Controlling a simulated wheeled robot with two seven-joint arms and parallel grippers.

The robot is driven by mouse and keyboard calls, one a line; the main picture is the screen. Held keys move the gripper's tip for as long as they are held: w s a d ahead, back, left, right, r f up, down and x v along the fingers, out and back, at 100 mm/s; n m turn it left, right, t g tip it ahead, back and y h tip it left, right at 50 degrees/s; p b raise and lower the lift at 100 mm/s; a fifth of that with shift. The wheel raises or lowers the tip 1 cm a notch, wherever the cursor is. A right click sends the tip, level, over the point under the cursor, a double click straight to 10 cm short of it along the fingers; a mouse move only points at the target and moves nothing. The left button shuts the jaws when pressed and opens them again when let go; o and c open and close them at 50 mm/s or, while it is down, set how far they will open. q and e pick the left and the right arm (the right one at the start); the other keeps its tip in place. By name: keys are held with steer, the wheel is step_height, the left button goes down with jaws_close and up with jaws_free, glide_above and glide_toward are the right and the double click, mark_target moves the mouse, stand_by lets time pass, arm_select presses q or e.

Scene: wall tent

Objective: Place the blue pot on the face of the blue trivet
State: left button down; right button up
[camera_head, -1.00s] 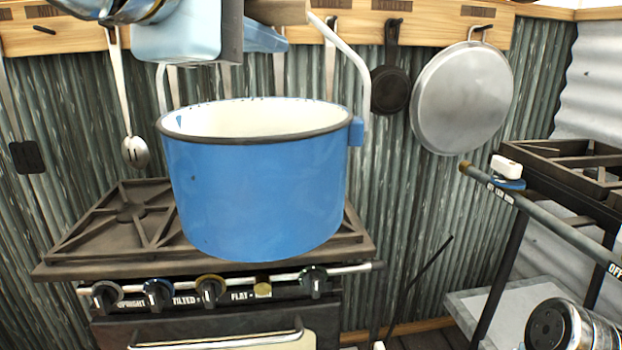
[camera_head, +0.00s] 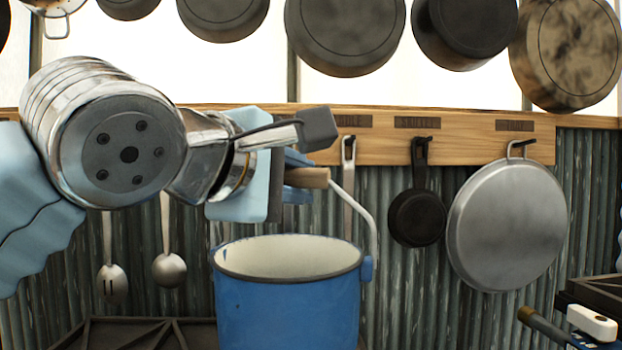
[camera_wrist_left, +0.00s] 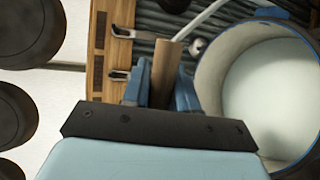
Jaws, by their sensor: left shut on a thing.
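The blue pot (camera_head: 288,308) has a cream inside and a dark rim, and hangs upright and open-topped from its bail handle (camera_head: 312,178). My left gripper (camera_head: 300,180) is shut on the wooden grip of that handle, above the pot. In the left wrist view the gripper's blue fingers (camera_wrist_left: 160,85) clasp the wooden grip, and the pot (camera_wrist_left: 285,85) shows at the right. I cannot make out the blue trivet in these views. My right gripper is not in view.
The dark stove top (camera_head: 120,335) lies below and behind the pot. A ladle (camera_head: 168,268), a small black pan (camera_head: 416,215) and a large grey lid (camera_head: 507,228) hang on the wall. Several pans hang overhead.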

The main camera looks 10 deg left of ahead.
mark_target(285, 251)
arm_select(q)
steer(key=w+f+b, duration=0.1)
steer(key=w+f, duration=0.1)
steer(key=f, duration=0.1)
steer(key=w+a+f+b, duration=0.1)
steer(key=w+f, duration=0.2)
steer(key=w+a+f+b, duration=0.1)
steer(key=w+f, duration=0.1)
steer(key=f, duration=0.1)
steer(key=shift+w, duration=0.25)
steer(key=shift+f, duration=0.5)
steer(key=shift+f, duration=0.15)
steer(key=c, duration=0.9)
jaws_free()
steer(key=shift+f, duration=0.1)
